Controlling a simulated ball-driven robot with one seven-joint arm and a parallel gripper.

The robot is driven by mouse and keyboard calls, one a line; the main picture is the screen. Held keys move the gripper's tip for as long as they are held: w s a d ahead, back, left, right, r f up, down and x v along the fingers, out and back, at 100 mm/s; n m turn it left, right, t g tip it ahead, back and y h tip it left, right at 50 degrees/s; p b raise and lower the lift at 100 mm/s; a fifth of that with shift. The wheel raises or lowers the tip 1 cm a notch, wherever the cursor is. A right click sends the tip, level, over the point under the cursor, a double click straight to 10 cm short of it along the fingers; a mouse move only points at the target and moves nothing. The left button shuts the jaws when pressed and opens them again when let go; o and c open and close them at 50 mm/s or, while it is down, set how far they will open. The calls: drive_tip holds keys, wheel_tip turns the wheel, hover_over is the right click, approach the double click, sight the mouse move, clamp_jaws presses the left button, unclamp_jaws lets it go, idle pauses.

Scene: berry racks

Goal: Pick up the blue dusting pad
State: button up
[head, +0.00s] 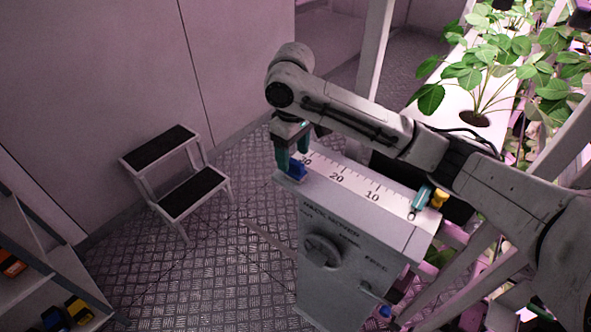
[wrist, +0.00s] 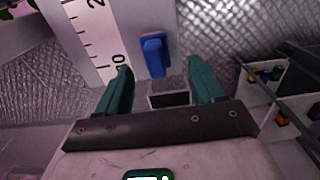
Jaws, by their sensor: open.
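The blue dusting pad (head: 297,171) lies on the far-left end of the grey cabinet's top, beside the printed scale. It also shows in the wrist view (wrist: 154,55) as a blue block with a raised grip, ahead of the fingertips and between their lines. My gripper (head: 293,156) points down over that end of the cabinet. Its teal fingers are open with nothing between them, and they also show in the wrist view (wrist: 160,68). In the head view the fingers stand close to the pad; whether they touch it I cannot tell.
The grey cabinet (head: 340,225) has a dial on its front. A teal and a yellow item (head: 438,198) sit at its right end. A step stool (head: 180,175) stands left, a shelf (head: 30,265) farther left. Plants (head: 490,70) fill the right.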

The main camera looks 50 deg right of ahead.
sight(295, 162)
drive_tip(key=shift+s+d+f+p, duration=0.15)
drive_tip(key=shift+f+p, duration=0.1)
drive_tip(key=shift+f, duration=1.1)
drive_tip(key=shift+d+f+p, duration=0.1)
drive_tip(key=shift+f+p, duration=0.1)
drive_tip(key=shift+f, duration=1.15)
drive_tip(key=shift+c, duration=0.2)
drive_tip(key=c, duration=1.1)
drive_tip(key=shift+r, duration=0.1)
drive_tip(key=shift+r, duration=0.5)
drive_tip(key=s+a+r, duration=0.4)
drive_tip(key=s+r, duration=0.8)
drive_tip(key=s, duration=0.1)
drive_tip(key=shift+s+a+b, duration=0.15)
drive_tip(key=shift+s+b, duration=0.05)
drive_tip(key=shift+b, duration=0.2)
